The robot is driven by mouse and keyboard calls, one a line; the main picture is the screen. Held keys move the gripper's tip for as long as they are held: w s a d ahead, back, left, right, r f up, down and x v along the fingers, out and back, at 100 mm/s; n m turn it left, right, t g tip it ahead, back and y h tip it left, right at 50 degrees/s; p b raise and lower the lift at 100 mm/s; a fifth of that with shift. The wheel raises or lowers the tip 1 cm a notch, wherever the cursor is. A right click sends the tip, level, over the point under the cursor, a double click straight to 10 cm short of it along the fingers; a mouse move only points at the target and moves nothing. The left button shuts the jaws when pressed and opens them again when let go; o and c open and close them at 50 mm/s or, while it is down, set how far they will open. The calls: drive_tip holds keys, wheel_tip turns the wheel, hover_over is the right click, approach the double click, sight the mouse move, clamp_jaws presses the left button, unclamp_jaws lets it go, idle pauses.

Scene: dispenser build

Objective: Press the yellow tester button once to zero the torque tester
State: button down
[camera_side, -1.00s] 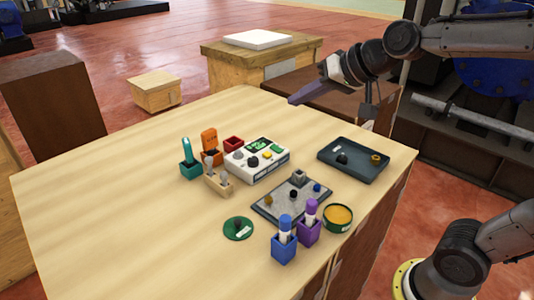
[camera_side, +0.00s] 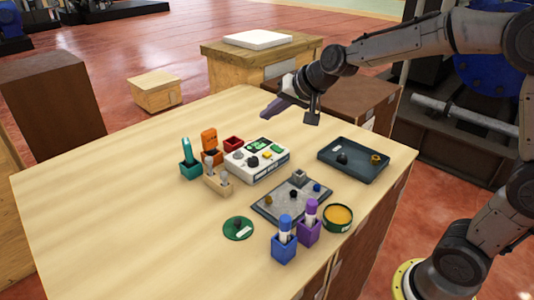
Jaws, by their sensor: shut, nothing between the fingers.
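The torque tester is a white box (camera_side: 270,170) near the middle of the table, with a green display and several round parts on its top. The small yellow button (camera_side: 267,155) shows on its top face, beside a black round part. My gripper (camera_side: 265,118) is shut and empty. It hangs in the air above and behind the tester in the picture, clearly apart from it, with its fingers pointing down and left.
A dark tray (camera_side: 352,168) lies right of the tester. A grey plate (camera_side: 283,210) with small parts is in front. A teal holder (camera_side: 190,169), an orange holder (camera_side: 210,146) and a red bin (camera_side: 233,144) stand left. Blue (camera_side: 284,247) and purple (camera_side: 308,233) holders stand at the front.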

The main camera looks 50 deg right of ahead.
drive_tip(key=shift+f, duration=4.2)
drive_tip(key=shift+f, duration=0.2)
drive_tip(key=shift+f, duration=0.25)
drive_tip(key=shift+f, duration=0.55)
drive_tip(key=shift+r, duration=0.95)
drive_tip(key=shift+r, duration=2.5)
